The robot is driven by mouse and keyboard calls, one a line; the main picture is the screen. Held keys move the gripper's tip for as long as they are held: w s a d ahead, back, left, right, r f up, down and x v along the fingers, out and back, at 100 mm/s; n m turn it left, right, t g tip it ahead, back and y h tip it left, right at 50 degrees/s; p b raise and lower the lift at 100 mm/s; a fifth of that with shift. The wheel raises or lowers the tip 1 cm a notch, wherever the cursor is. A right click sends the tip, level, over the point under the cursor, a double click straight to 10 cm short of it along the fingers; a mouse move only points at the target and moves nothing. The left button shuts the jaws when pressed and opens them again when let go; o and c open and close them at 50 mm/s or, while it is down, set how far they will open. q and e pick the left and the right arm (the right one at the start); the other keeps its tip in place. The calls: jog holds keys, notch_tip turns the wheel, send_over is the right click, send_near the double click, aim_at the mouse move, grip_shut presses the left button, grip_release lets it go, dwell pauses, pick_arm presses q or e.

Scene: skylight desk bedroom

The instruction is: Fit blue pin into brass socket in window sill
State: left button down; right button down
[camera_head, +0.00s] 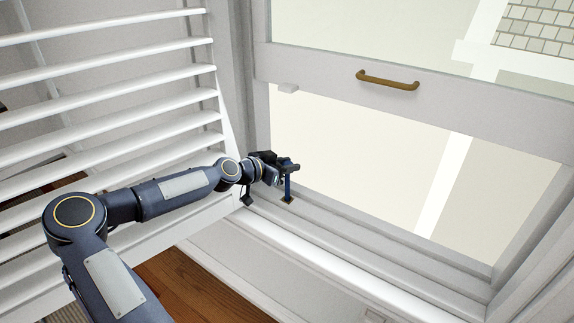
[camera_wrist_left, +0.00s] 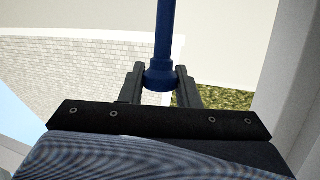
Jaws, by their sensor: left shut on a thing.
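The blue pin (camera_head: 287,187) stands upright at the sill in the head view, with its lower end at the brass socket (camera_head: 287,200). The socket is a small dark brownish plate on the window sill (camera_head: 330,224). I cannot tell how far the pin's end is inside it. My left gripper (camera_head: 284,169) is shut on the pin near its top. In the left wrist view the pin (camera_wrist_left: 165,38) runs up between the fingers of the gripper (camera_wrist_left: 160,80), its wider collar between them. The socket does not show there. My right gripper is in neither view.
A white slatted shutter (camera_head: 110,110) stands to the left, behind my left arm. A white window sash (camera_head: 330,71) with a brass handle (camera_head: 387,80) is above the gripper, with an opening below it. Bare sill extends to the right.

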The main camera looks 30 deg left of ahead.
pick_arm(q)
jog(key=shift+f+b, duration=0.45)
jog(key=shift+f, duration=0.15)
jog(key=c, duration=1)
grip_release()
jog(key=p+v, duration=0.1)
jog(key=v, duration=0.7)
jog(key=shift+w, duration=0.1)
